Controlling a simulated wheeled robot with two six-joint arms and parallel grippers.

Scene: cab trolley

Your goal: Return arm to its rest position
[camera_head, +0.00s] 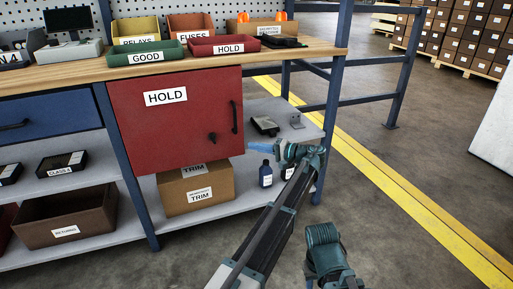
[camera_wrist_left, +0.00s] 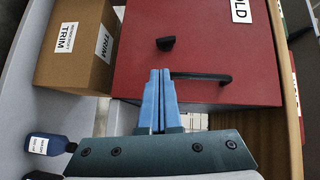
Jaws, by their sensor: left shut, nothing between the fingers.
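My left gripper (camera_head: 262,148) is low in front of the workbench in the head view, just right of and below the red HOLD door (camera_head: 170,132). Its blue fingers (camera_wrist_left: 159,98) are pressed together and empty in the wrist view. They point towards the red door with its black handle (camera_wrist_left: 203,77) and black knob (camera_wrist_left: 166,43). I cannot tell exactly how far the fingertips are from the door. My right gripper does not show.
A TRIM carton (camera_head: 196,190) and a blue bottle (camera_head: 266,174) stand on the lower shelf, the bottle close to my left gripper. A blue bench leg (camera_head: 328,130) is close on the right. The worktop (camera_head: 70,69) holds several bins. Open floor (camera_head: 390,240) lies to the right.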

